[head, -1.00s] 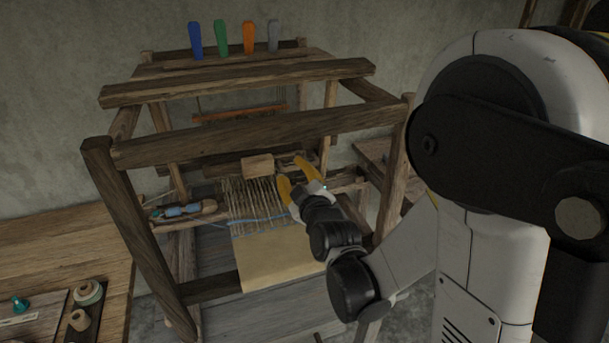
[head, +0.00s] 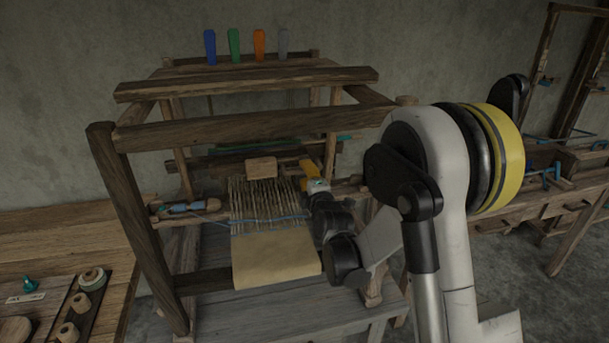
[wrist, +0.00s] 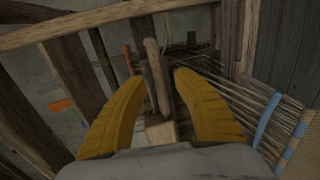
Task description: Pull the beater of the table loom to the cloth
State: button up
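The table loom (head: 245,130) stands ahead, with tan cloth (head: 275,260) at its front and pale warp threads (head: 262,200) behind it. A blue thread (head: 266,220) crosses the warp just behind the cloth. The beater is a wooden bar with a light block (head: 261,168) on it, behind the warp and apart from the cloth. My gripper (head: 309,171) is beside the block, at the right end of the warp. In the wrist view, its yellow fingers are apart (wrist: 158,80), with a wooden bar (wrist: 152,72) and a light block (wrist: 160,131) showing between them. Contact is unclear.
Blue, green, orange and grey levers (head: 246,46) stand on the loom's top. The front crossbeam (head: 245,128) and left post (head: 137,225) frame the working space. A blue-wound shuttle (head: 182,208) lies left of the warp. A bench with spools (head: 90,277) is at left.

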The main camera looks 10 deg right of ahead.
jog(key=shift+w, duration=0.8)
grip_shut()
jog(key=s+r+g+p, duration=0.3)
jog(key=s+g+p, duration=0.2)
jog(key=s+p, duration=0.3)
jog(key=s, duration=0.3)
jog(key=shift+s, duration=0.25)
grip_release()
jog(key=shift+s, duration=0.3)
jog(key=shift+w, duration=0.2)
jog(key=v, duration=1.2)
